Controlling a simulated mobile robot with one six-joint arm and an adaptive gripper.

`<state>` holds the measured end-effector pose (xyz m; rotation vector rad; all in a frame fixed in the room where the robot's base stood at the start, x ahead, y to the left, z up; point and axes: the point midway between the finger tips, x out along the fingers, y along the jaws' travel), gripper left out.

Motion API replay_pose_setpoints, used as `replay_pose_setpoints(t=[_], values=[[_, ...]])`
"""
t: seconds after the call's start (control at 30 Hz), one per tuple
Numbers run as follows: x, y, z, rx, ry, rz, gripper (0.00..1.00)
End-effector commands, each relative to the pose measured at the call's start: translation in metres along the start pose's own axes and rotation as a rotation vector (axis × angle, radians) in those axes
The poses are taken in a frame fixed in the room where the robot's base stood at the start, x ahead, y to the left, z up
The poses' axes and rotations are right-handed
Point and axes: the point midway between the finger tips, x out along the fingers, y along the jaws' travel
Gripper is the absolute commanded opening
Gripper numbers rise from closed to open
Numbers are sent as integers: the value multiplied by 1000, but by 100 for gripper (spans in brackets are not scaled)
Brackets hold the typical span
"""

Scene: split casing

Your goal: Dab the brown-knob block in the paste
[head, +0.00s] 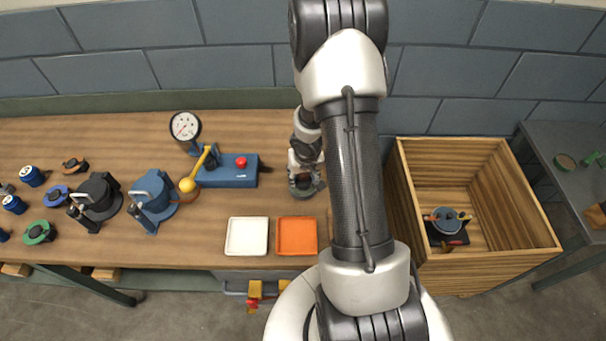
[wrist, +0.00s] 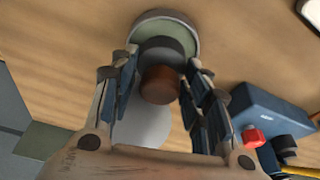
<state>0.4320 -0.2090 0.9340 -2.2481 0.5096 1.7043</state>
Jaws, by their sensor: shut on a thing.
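The brown-knob block, a dark round body (wrist: 162,48) with a brown knob (wrist: 159,85), is between the fingers of my gripper (wrist: 155,72) in the wrist view. My gripper is shut on it. Just beyond the block is a round dish with a grey rim and pale green paste inside (wrist: 133,34). The block overlaps the dish in the picture; I cannot tell whether it touches the paste. In the head view my gripper (head: 303,178) points down at the bench behind my arm, and the block is mostly hidden.
A blue fixture (head: 230,178) with a red button stands left of my gripper. A white tray (head: 247,236) and an orange tray (head: 297,236) lie at the bench's front. A dial gauge (head: 185,126) stands further left. A wooden crate (head: 410,196) stands at right.

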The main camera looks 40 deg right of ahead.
Motion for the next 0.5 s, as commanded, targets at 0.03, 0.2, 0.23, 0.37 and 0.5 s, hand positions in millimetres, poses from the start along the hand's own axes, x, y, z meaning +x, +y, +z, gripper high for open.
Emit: replay_pose_setpoints(t=[0.03, 0.2, 0.23, 0.37, 0.5], values=[[0, 0, 0, 0, 1, 0, 21], [2, 0, 0, 0, 1, 0, 21], [3, 0, 0, 0, 1, 0, 21], [4, 0, 1, 0, 1, 0, 21], [6, 0, 1, 0, 1, 0, 21]])
